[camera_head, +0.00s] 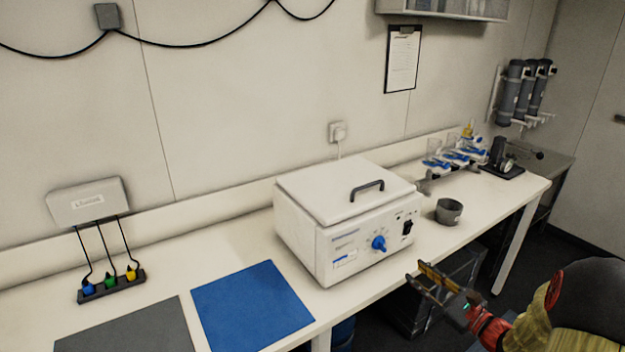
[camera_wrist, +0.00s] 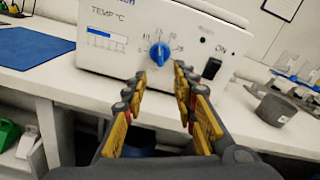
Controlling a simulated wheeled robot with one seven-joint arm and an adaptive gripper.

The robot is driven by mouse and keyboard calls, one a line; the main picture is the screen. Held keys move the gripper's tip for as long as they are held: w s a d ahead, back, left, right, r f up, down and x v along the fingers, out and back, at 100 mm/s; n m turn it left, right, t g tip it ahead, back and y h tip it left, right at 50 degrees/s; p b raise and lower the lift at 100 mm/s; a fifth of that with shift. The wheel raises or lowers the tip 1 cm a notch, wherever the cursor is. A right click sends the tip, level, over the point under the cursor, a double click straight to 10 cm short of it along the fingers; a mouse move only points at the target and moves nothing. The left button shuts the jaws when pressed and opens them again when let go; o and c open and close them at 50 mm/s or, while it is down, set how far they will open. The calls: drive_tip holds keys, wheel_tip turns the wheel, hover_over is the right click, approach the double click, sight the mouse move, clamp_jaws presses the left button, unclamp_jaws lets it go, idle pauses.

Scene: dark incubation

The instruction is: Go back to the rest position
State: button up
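My gripper (camera_head: 432,287) is at the right of the head view, in front of the bench edge and below the front of the white incubator (camera_head: 310,238). In the wrist view my gripper (camera_wrist: 160,85) has its two yellow-padded fingers apart, with nothing between them. The blue temperature knob (camera_head: 378,243) is on the incubator's front panel, and in the wrist view the knob (camera_wrist: 160,54) shows beyond the fingertips. A black switch (camera_wrist: 212,68) sits to its right. The incubator lid with its black handle (camera_head: 367,188) is closed.
A grey cup (camera_head: 449,211) stands right of the incubator. A blue mat (camera_head: 252,306) and a grey mat (camera_head: 130,332) lie to its left. A rack with blue, green and yellow-marked items (camera_head: 111,286) is at far left. Blue-and-white items (camera_head: 455,157) stand at the bench's far end.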

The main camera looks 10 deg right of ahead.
drive_tip(key=s+a+f+n+g+y, duration=0.2)
drive_tip(key=s+a+f+n+g, duration=0.15)
drive_tip(key=a+f, duration=0.2)
drive_tip(key=s+a+f+n+g+h, duration=0.1)
drive_tip(key=s+a+n+g, duration=1)
drive_tip(key=s, duration=0.4)
drive_tip(key=s+r+n+h, duration=0.6)
drive_tip(key=r+n+h, duration=0.1)
drive_tip(key=n, duration=0.2)
drive_tip(key=s+a+r+n+t, duration=0.1)
drive_tip(key=a+r+n+t, duration=0.2)
drive_tip(key=a+r, duration=0.4)
wheel_tip(320, 180, up, 2)
drive_tip(key=shift+s+n, duration=0.15)
drive_tip(key=shift+n, duration=0.6)
drive_tip(key=shift+a, duration=0.1)
drive_tip(key=shift+c, duration=0.3)
